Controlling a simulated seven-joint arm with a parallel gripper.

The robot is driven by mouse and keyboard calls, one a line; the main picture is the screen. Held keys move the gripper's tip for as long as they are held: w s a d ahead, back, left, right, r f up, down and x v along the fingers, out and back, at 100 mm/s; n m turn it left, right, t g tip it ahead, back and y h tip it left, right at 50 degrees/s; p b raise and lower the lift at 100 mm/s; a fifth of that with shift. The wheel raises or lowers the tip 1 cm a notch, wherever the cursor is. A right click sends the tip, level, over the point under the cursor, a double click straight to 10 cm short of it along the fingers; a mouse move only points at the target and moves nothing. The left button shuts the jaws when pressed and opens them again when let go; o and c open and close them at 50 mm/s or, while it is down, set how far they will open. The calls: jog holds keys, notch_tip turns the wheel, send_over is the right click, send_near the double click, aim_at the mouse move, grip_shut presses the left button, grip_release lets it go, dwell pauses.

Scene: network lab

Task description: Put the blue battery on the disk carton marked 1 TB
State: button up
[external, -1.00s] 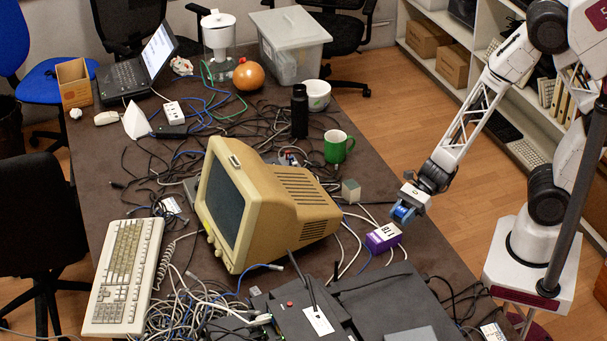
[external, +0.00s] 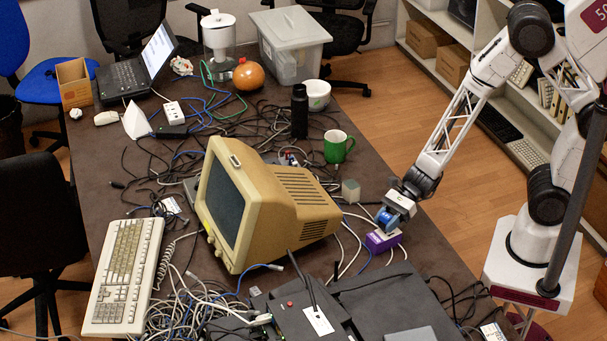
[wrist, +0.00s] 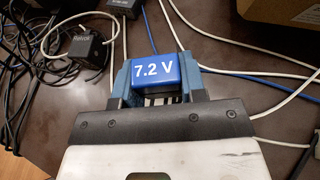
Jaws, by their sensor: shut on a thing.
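The blue battery (wrist: 159,69), marked 7.2 V in the wrist view, is between the fingers of my gripper (wrist: 156,85), which is shut on it. In the external view the blue battery (external: 387,217) shows at the end of my gripper (external: 393,213), over the purple disk carton (external: 381,241). The battery looks just above or touching the carton's top; I cannot tell which. The gripper hides part of the carton and its marking. The carton is hidden in the wrist view.
The beige monitor (external: 262,206) stands to the left. A small grey-green cube (external: 350,191) and the green mug (external: 337,147) are behind. Black equipment (external: 385,297) lies in front. Loose white cables run around the carton, near the table's right edge.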

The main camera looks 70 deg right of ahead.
jog(key=shift+f, duration=0.8)
jog(key=shift+f, duration=0.1)
jog(key=o, duration=1)
jog(key=shift+c, duration=0.2)
jog(key=v, duration=1.2)
jog(key=shift+r, duration=0.2)
